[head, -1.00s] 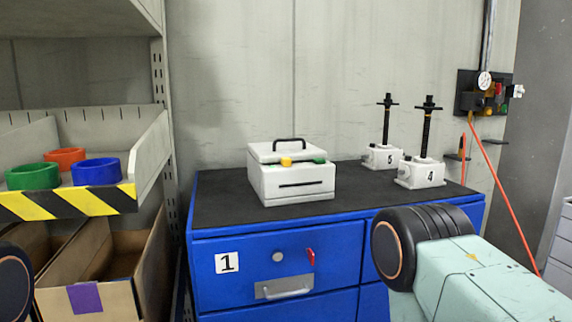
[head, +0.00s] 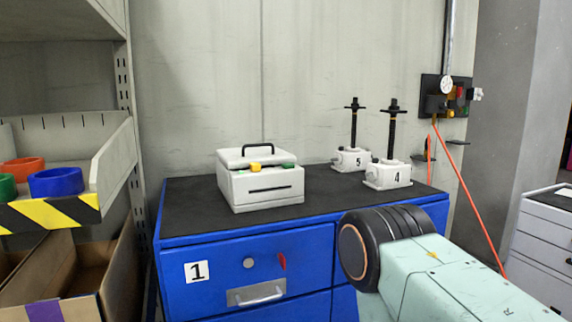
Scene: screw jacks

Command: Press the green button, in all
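A white box (head: 262,188) with a black handle stands on the black top of the blue cabinet. A dark slot runs across the box's front. Another small green spot (head: 467,93) shows on the wall panel at the right; I cannot tell whether it is a button. My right arm comes in at the lower right, in front of the cabinet, but its gripper is out of view. My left gripper is not in view.
Two white screw jacks, number 5 (head: 352,158) and number 4 (head: 387,174), stand right of the box on the blue cabinet (head: 300,255). A shelf with a blue ring (head: 56,181) is at the left. An orange hose (head: 470,200) hangs at the right.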

